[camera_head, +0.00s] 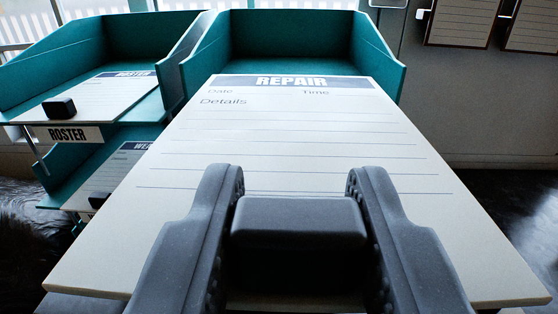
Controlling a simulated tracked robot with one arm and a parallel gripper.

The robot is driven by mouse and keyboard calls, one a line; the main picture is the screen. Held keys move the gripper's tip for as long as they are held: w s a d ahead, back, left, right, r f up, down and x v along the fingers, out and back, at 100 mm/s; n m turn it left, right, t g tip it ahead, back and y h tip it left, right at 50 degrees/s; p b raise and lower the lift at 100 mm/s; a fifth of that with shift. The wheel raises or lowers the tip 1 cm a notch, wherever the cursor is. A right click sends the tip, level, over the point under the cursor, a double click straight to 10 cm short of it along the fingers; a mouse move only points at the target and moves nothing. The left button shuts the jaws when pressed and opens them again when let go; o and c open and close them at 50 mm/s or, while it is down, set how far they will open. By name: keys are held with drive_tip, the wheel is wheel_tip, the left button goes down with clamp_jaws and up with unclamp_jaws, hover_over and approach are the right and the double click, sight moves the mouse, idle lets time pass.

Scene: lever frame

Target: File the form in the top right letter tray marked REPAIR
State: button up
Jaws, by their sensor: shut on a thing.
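The form (300,165) is a pale board headed REPAIR, with Date, Time and Details lines. My gripper (297,205) is shut on the dark block-shaped handle (298,222) at the form's near end. The form is roughly level, and its far edge with the heading overlaps the mouth of the top right teal tray (385,68) in the picture. I cannot tell how far inside it reaches. The form hides the front of this tray, including any label there.
To the left, a top teal tray (60,62) labelled ROSTER (74,134) holds a ROSTER form (112,92) with a black handle. Below it, a lower tray (58,178) holds another form (112,165). Boards (462,20) hang on the wall at upper right.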

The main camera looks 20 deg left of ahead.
sight(294, 85)
drive_tip(key=p+x, duration=0.1)
drive_tip(key=x, duration=0.4)
drive_tip(key=p+x, duration=0.2)
drive_tip(key=x, duration=0.4)
drive_tip(key=f+p+x, duration=0.1)
drive_tip(key=x, duration=0.5)
drive_tip(key=shift+w+f, duration=0.1)
drive_tip(key=shift+w, duration=0.05)
drive_tip(key=w, duration=0.2)
drive_tip(key=w+a+f, duration=0.1)
drive_tip(key=shift+w+a+f+b, duration=0.25)
drive_tip(key=shift+w+f+b, duration=0.8)
drive_tip(key=shift+w+f, duration=0.2)
drive_tip(key=shift+f+b, duration=0.45)
drive_tip(key=shift+f, duration=0.1)
drive_tip(key=o, duration=1.1)
drive_tip(key=shift+c, duration=0.2)
drive_tip(key=shift+s, duration=0.2)
